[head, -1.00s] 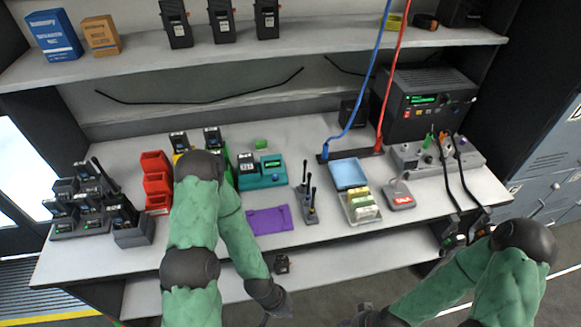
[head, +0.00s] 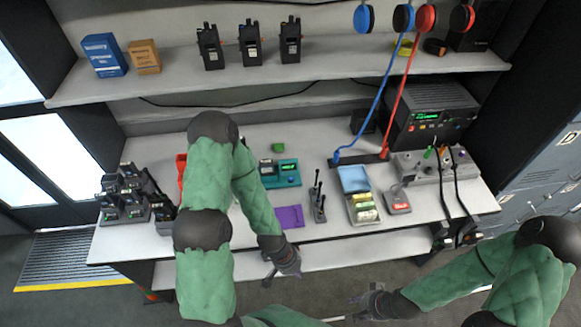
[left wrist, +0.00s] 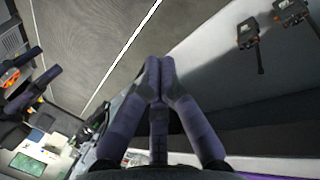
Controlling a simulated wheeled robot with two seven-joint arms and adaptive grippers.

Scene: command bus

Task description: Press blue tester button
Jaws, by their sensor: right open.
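The teal tester (head: 289,179) with a lit green screen stands at the middle back of the workbench in the head view. Its button is too small to make out clearly, and my left arm hides part of the area beside it. My left gripper (head: 284,268) is in front of the bench's front edge, well short of the tester. In the left wrist view its fingertips (left wrist: 159,85) meet, with nothing between them. My right gripper (head: 362,302) is open and empty, low in front of the bench and apart from everything on it.
A purple mat (head: 290,217) lies before the tester. An antenna stand (head: 319,208), a blue-lidded tray (head: 354,180) and a grey device with a red label (head: 397,205) stand to its right. Radios (head: 122,200) crowd the bench's left end. A shelf (head: 330,75) overhangs the back.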

